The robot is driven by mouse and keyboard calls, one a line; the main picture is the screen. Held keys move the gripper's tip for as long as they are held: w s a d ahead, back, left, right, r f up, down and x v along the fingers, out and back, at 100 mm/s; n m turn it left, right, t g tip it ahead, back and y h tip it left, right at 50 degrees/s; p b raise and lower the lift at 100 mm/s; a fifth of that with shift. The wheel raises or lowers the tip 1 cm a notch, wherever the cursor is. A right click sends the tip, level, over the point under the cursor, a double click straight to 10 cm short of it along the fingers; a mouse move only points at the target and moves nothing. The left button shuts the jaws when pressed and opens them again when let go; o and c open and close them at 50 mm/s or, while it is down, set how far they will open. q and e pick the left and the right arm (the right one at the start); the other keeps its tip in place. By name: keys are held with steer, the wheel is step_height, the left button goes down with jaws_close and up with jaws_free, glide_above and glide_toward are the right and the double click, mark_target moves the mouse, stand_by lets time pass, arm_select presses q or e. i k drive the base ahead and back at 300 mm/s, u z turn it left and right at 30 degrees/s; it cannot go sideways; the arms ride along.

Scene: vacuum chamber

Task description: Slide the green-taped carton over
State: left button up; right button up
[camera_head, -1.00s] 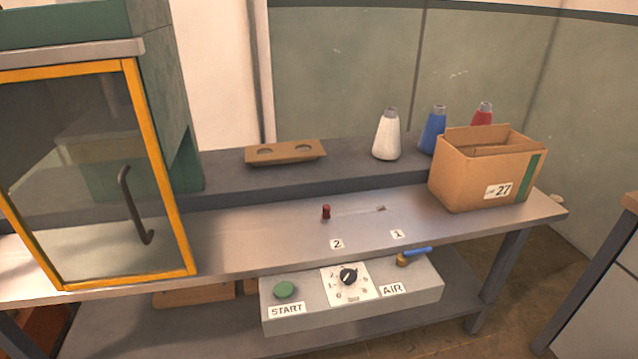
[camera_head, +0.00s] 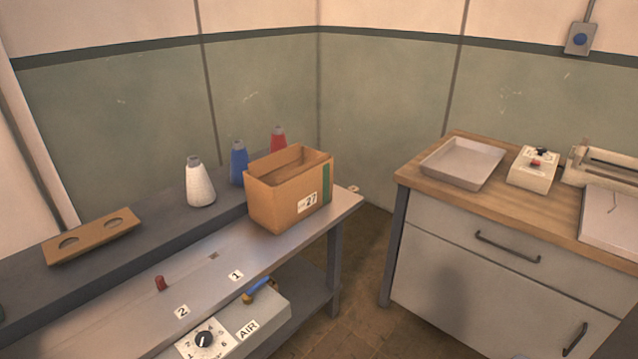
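The green-taped carton (camera_head: 277,205) is an open-topped brown cardboard box. It has a green tape strip on its right side and a white label reading 27. It stands upright at the right end of the grey metal bench (camera_head: 225,277). Neither of my grippers shows in the head view.
White, blue and red cones (camera_head: 200,184) stand on the raised shelf behind. A two-hole brown holder (camera_head: 92,237) lies at left. A wood-topped cabinet (camera_head: 480,200) with a tray (camera_head: 462,163) stands right, across a floor gap.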

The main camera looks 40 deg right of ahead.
mark_target(278, 209)
steer(key=z, duration=1.4)
steer(key=i, duration=0.3)
steer(key=z, duration=1)
steer(key=i, duration=1.7)
steer(key=u, duration=0.7)
